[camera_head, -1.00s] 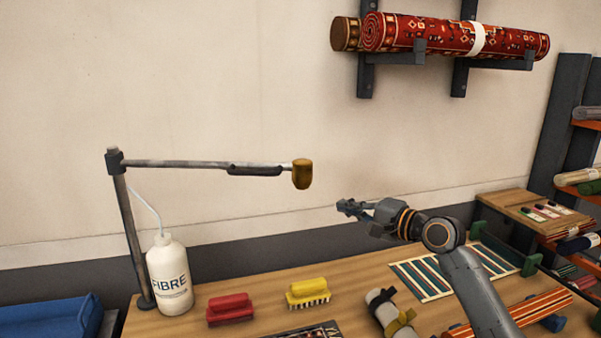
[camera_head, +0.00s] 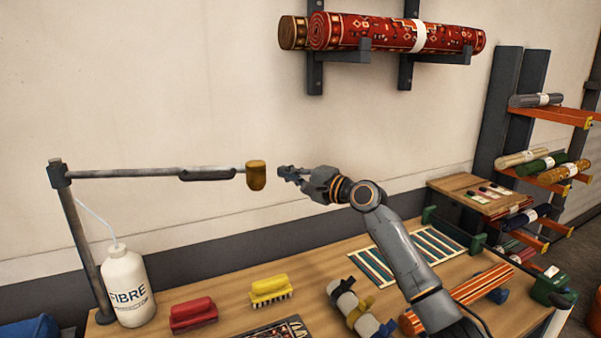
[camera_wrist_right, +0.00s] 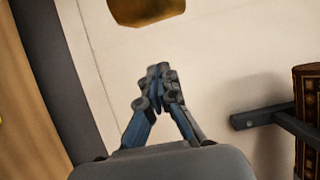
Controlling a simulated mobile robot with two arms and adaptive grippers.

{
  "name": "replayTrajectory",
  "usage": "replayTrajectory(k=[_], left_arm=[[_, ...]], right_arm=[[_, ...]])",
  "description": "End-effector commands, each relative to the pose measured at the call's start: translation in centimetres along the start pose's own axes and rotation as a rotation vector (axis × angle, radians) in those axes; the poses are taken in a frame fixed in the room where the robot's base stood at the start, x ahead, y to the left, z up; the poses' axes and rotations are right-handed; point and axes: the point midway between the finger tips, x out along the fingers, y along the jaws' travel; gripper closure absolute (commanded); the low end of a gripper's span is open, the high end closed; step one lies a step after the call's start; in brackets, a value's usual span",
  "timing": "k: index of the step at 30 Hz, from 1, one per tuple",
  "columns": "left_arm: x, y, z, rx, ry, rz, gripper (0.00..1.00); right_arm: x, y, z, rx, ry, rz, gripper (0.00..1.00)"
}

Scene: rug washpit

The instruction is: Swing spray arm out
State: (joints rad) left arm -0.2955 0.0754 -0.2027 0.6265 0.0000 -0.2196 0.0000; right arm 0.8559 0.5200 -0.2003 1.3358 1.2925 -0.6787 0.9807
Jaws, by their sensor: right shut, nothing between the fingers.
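The spray arm (camera_head: 130,173) is a grey metal bar reaching right from the top of an upright post (camera_head: 82,250). It has a dark grip sleeve (camera_head: 207,174) and a brass spray head (camera_head: 256,175) at its free end. My right gripper (camera_head: 284,172) is shut and empty, just right of the brass head, with a small gap that I cannot judge in depth. In the right wrist view the shut fingertips (camera_wrist_right: 158,75) point toward the brass head (camera_wrist_right: 145,8), which is cut off by the top edge. My left gripper is not in view.
Below, the wooden bench (camera_head: 225,320) holds a white FIBRE bottle (camera_head: 127,287), a red brush (camera_head: 193,315) and a yellow brush (camera_head: 270,289). Rolled rugs (camera_head: 395,33) rest on wall brackets above right. The wall around the spray arm is bare.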

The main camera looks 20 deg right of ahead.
Motion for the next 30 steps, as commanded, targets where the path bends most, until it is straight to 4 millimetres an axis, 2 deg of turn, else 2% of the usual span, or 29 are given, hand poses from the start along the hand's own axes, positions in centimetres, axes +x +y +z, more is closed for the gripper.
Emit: replayTrajectory(k=[1,7,18,30], left_arm=[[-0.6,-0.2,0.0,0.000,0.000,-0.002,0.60],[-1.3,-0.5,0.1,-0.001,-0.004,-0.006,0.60],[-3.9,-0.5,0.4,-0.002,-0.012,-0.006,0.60],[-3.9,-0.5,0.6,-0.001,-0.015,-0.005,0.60]], right_arm=[[1.0,-0.3,0.1,0.003,-0.002,0.001,1.00],[3.5,-0.2,0.2,0.001,-0.002,0.002,1.00],[2.0,-0.1,3.5,-0.001,0.000,0.002,1.00],[1.9,0.1,3.8,-0.001,0.000,0.001,1.00]])
